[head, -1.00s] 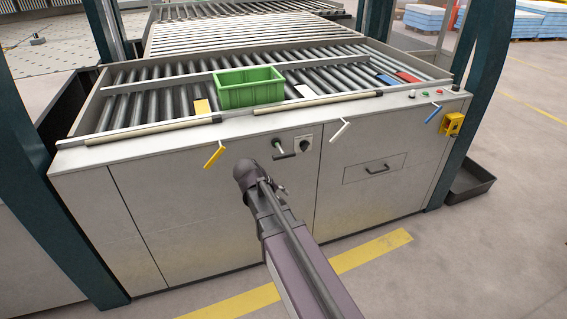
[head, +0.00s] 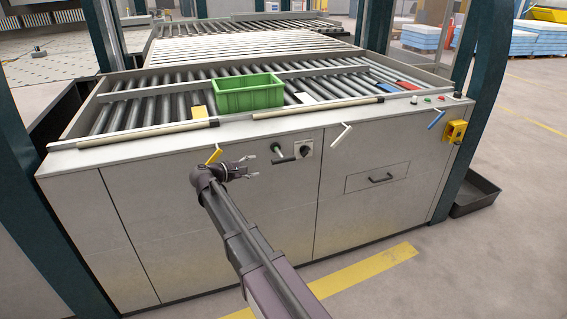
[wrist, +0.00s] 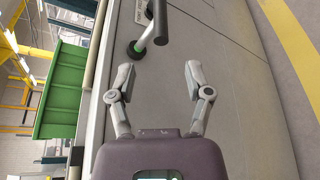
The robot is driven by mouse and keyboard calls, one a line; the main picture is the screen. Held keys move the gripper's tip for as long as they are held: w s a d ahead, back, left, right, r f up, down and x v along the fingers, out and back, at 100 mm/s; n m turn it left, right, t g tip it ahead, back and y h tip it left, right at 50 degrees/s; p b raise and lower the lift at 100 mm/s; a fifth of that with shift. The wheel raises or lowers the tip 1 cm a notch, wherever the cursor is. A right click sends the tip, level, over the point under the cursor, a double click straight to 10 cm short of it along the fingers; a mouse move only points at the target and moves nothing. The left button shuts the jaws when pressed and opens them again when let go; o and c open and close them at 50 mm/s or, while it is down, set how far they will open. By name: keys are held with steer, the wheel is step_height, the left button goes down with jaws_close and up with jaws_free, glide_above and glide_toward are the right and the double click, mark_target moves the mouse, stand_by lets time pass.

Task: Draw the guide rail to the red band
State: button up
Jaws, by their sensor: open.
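A long grey rail (head: 331,70) lies across the rollers behind the green bin; I take it to be the guide rail. The red band (head: 408,85) is at the right end of the roller bed, beside a blue band (head: 389,88). My gripper (head: 250,168) is open and empty before the cabinet front, pointing right. It is left of a dark crank handle (head: 285,158) with a green hub and does not touch it. In the wrist view the handle (wrist: 158,22) shows beyond the open fingers (wrist: 159,78).
A green bin (head: 248,95) sits on the rollers near a yellow band (head: 200,112) and a white band (head: 305,98). Yellow (head: 213,155), white (head: 341,136) and blue (head: 436,120) levers stick out from the front. The floor in front is clear.

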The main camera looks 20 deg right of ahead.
mark_target(278, 161)
steer(key=shift+d, duration=0.1)
steer(key=b+x, duration=0.3)
steer(key=x, duration=1)
steer(key=shift+w+d+f, duration=0.1)
steer(key=shift+d, duration=0.2)
jaws_close()
